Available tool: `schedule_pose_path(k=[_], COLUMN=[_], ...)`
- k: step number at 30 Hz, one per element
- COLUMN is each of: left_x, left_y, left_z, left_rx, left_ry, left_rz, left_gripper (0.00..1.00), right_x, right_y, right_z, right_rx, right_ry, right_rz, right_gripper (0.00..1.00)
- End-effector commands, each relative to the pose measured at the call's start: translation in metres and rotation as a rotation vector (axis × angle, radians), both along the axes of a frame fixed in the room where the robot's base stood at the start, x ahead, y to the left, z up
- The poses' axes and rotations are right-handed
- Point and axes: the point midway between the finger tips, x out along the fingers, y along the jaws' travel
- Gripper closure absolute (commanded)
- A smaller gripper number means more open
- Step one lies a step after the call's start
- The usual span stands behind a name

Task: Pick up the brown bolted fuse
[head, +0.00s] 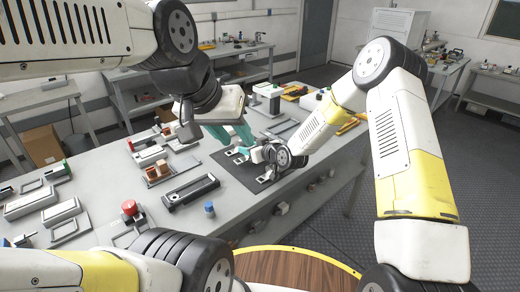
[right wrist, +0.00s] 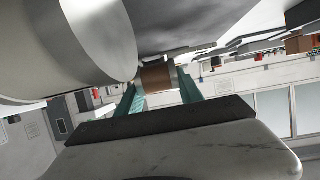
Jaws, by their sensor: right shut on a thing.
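The brown bolted fuse (right wrist: 158,79) shows in the right wrist view as a brown body with grey metal ends. It sits between the teal fingers of my right gripper (right wrist: 157,88), which is shut on it. In the head view my right wrist is low over the dark mat (head: 238,171) on the table, and its fingers and the fuse cannot be made out clearly. My left gripper (head: 217,133) hangs over the table just left of it in the head view, its teal fingers apart with nothing seen between them.
The grey table (head: 112,191) carries a black holder (head: 190,192), a brown block (head: 157,171), a red button (head: 129,207), a blue-capped piece (head: 209,209) and several white devices at the left. My two arms are close together over the mat. Other benches stand behind.

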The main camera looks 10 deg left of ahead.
Motion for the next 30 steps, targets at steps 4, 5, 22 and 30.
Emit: schedule_pose_path(k=[4, 5, 22, 30], left_x=[0.0, 0.0, 0.0, 0.0], left_y=[0.0, 0.0, 0.0, 0.0], left_z=[0.0, 0.0, 0.0, 0.0], left_rx=[0.0, 0.0, 0.0, 0.0], left_ry=[0.0, 0.0, 0.0, 0.0], left_rz=[0.0, 0.0, 0.0, 0.0], left_gripper=[0.64, 0.64, 0.64, 0.64], right_x=[0.0, 0.0, 0.0, 0.0], right_y=[0.0, 0.0, 0.0, 0.0], right_z=[0.013, 0.016, 0.062, 0.08], right_rx=[0.0, 0.0, 0.001, 0.001], right_ry=[-0.003, -0.003, -0.004, -0.001], right_rz=[0.001, 0.001, 0.0, 0.0], right_gripper=[1.0, 1.0, 1.0, 1.0])
